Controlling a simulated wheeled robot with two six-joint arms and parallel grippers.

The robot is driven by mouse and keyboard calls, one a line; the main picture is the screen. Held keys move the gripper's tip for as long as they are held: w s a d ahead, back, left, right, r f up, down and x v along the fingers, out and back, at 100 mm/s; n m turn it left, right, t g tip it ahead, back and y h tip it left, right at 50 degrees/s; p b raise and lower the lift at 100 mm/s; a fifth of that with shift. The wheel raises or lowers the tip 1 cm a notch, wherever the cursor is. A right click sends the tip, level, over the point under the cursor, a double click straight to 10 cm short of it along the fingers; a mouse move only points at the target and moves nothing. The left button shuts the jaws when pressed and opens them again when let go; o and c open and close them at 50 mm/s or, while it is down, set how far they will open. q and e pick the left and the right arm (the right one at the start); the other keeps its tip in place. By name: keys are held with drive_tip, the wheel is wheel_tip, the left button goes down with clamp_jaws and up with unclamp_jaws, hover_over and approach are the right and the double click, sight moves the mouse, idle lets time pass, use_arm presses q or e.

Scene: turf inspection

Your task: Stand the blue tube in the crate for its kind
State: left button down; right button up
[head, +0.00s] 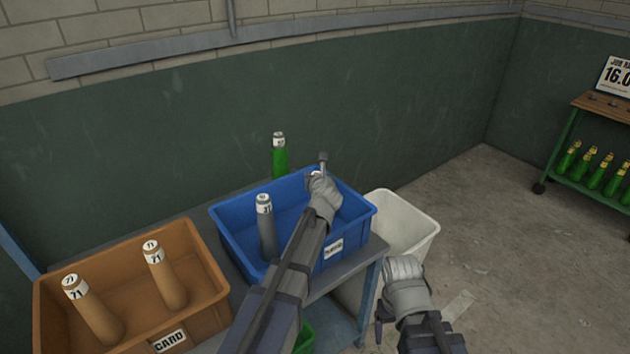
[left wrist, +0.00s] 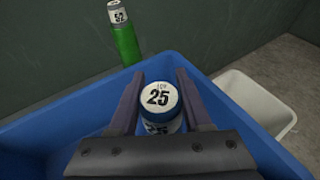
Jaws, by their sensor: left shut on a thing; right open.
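My left gripper (head: 318,176) is over the right part of the blue crate (head: 228,225). In the left wrist view it is shut on the blue tube (left wrist: 158,97), which has a white cap reading 25 and a blue rim. The tube's lower part is hidden, so I cannot tell whether it touches the crate floor. A grey tube (head: 267,230) stands in the left part of the blue crate. The crate's front label (head: 333,249) is too small to read. My right gripper (head: 404,270) is open and empty, to the right of the table.
A brown crate (head: 212,275) labelled CARD holds two leaning brown tubes (head: 165,278). A green tube (head: 280,160) stands behind the blue crate. A white bin (head: 425,232) is at its right. The floor (head: 500,230) between is clear.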

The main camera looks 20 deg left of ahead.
use_arm(q)
drive_tip(key=shift+r, duration=0.1)
drive_tip(key=c, duration=0.8)
unclamp_jaws()
drive_tip(key=shift+f, duration=0.2)
drive_tip(key=o, duration=0.5)
drive_tip(key=shift+c, duration=0.2)
drive_tip(key=shift+r, duration=0.1)
drive_tip(key=shift+r, duration=0.2)
drive_tip(key=p+v, duration=0.4)
drive_tip(key=v, duration=0.8)
drive_tip(key=shift+f, duration=0.1)
